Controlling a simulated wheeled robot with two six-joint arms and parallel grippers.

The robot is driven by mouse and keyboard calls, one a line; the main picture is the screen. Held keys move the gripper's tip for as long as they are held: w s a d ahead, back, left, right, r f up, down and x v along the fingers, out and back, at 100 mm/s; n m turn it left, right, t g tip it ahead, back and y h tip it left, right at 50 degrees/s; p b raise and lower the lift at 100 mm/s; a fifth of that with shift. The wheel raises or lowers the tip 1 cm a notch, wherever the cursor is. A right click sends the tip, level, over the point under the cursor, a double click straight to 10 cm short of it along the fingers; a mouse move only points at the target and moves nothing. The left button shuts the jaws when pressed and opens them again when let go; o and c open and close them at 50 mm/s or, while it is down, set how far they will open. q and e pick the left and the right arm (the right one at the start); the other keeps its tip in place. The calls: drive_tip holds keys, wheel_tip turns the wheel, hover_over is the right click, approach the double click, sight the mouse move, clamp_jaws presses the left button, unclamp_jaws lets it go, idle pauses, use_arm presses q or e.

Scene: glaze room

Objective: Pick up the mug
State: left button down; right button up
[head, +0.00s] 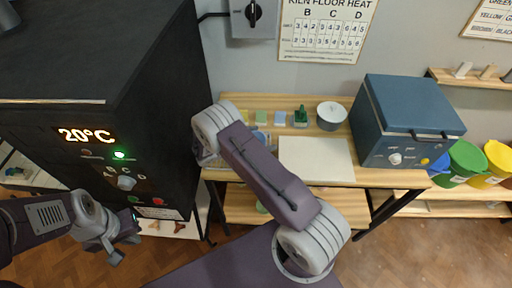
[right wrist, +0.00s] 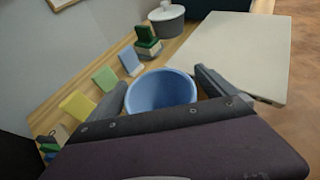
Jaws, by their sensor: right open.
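The blue mug (right wrist: 161,93) stands upright on the wooden bench, its open mouth facing my right wrist camera. Only a small blue piece of it (head: 262,136) seems to show beside my arm in the head view. My right gripper (right wrist: 163,88) is open, with one finger on each side of the mug; I cannot tell whether they touch it. The mug's handle and lower part are hidden. In the head view my right arm covers its own gripper. My left gripper (head: 121,246) hangs in front of the kiln, away from the mug; its finger gap is unclear.
Yellow, green and blue tiles (right wrist: 104,79), a green stamp-like object (head: 300,116) and a lidded pot (head: 331,115) stand behind the mug. A pale board (head: 316,160) lies right of it. The black kiln (head: 95,70) is left; a blue box (head: 410,115) is right.

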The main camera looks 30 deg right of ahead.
drive_tip(key=shift+a+r, duration=0.1)
drive_tip(key=shift+a, duration=0.05)
drive_tip(key=c, duration=1.8)
drive_tip(key=shift+o, duration=0.2)
drive_tip(key=shift+s+r+b, duration=0.2)
drive_tip(key=shift+r+b, duration=0.1)
drive_tip(key=shift+r, duration=0.85)
drive_tip(key=shift+s+r+b, duration=0.15)
drive_tip(key=shift+r+b, duration=0.1)
drive_tip(key=shift+r, duration=0.9)
drive_tip(key=shift+o, duration=0.2)
drive_tip(key=s+r+b, duration=0.1)
drive_tip(key=s+r, duration=0.5)
drive_tip(key=s, duration=0.5)
drive_tip(key=shift+a+r, duration=0.2)
drive_tip(key=shift+a, duration=0.05)
